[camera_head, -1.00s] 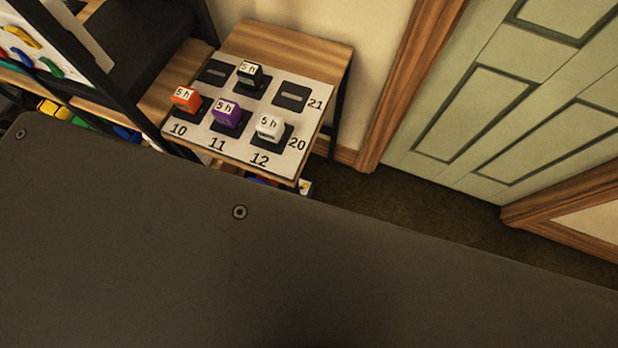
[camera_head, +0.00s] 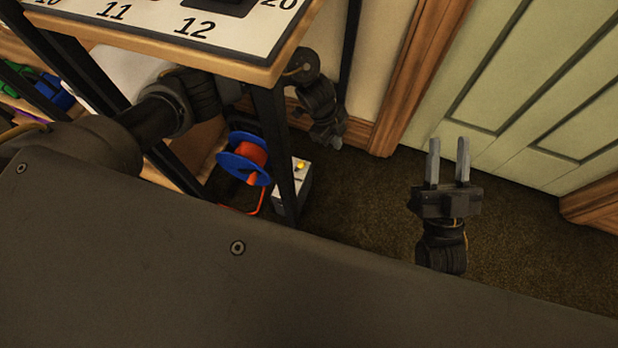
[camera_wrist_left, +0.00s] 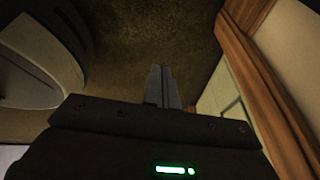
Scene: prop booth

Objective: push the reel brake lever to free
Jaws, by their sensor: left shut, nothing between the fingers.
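A cable reel (camera_head: 236,166) with blue flanges and orange-red cable stands low under the wooden table, partly behind the table leg. A small red piece sticks out at its front; I cannot tell whether it is the brake lever. My left arm reaches in from the left behind the table leg, and its end (camera_head: 330,134) hangs right of the reel, apart from it. The left wrist view shows my left gripper (camera_wrist_left: 162,72) shut and empty over dark carpet. My right gripper (camera_head: 448,146) is open and empty, fingers pointing up the picture, right of the reel.
A pale box (camera_head: 301,187) with a yellow button stands right of the reel, partly behind the black table leg (camera_head: 272,140). The tabletop (camera_head: 170,45) overhangs the reel. Open carpet (camera_head: 370,190) lies before the green door (camera_head: 530,90). A dark panel fills the foreground.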

